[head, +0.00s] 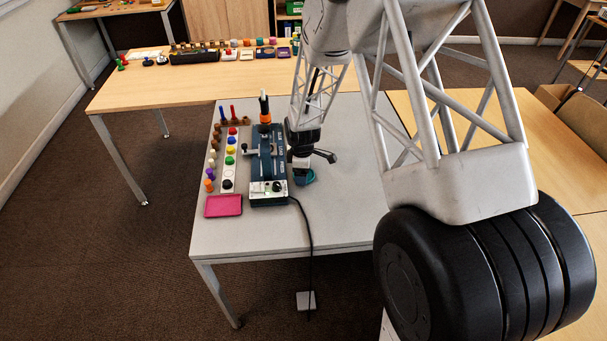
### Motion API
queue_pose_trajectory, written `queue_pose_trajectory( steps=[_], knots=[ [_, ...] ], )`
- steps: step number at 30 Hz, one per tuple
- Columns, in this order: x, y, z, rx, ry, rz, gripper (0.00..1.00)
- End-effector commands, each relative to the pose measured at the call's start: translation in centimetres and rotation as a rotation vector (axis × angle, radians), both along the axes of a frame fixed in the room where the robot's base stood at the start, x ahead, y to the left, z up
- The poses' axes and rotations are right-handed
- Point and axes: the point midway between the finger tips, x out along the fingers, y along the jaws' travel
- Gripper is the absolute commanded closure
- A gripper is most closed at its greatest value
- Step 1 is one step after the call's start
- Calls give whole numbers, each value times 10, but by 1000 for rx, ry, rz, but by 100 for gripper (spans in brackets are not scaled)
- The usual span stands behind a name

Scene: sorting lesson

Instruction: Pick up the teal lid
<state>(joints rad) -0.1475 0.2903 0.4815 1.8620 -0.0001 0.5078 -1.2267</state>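A small teal piece, which looks like the teal lid (308,179), is on the grey table just right of the dark blue device. My gripper (301,167) points down right over it, at its upper left side, and covers part of it. The fingers are small and dark here, and I cannot tell whether they are open or shut, or whether they touch the teal piece.
A dark blue device (266,166) with a trailing black cable stands close left of my gripper. Left of it are a strip of coloured knobs (230,160), several small pegs and a pink tray (223,206). The grey table's front right (340,215) is clear.

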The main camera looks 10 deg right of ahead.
Motion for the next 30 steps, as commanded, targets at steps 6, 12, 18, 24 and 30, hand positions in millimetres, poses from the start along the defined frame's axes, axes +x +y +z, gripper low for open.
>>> queue_pose_trajectory(
  steps=[6,12,18,24,30],
  knots=[
    [0,0,1,0,0,0,41],
    [0,0,9,0,-1,0,41],
    [0,0,29,1,-2,0,41],
    [-21,-3,37,0,1,0,41],
    [-55,-8,41,0,0,0,41]
  ],
)
